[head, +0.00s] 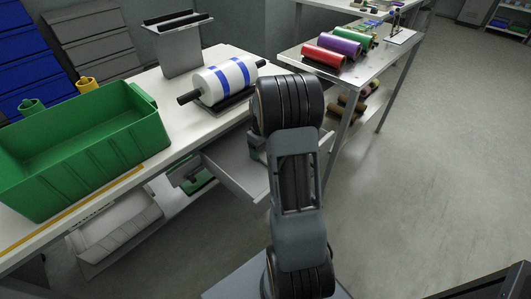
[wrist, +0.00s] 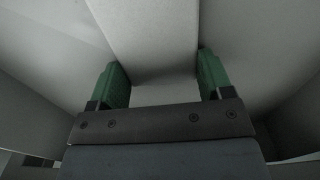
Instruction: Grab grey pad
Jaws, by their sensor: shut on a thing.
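The grey pad (wrist: 150,35) shows in the wrist view as a pale grey, flat-sided block between my fingers. My gripper (wrist: 160,72) has its two green fingers against the pad's left and right sides and is shut on it. The pad runs up past the fingertips to the top edge of that view. In the head view my arm hides most of the gripper, over an open grey drawer (head: 228,172) under the bench. The pad cannot be made out in the head view.
Pale drawer-like walls surround the gripper closely in the wrist view. On the bench (head: 185,122) are a green bin (head: 75,158), a white-and-blue roll (head: 226,80) and a grey box (head: 178,50). A second table (head: 372,65) holds coloured rolls. Floor at right is clear.

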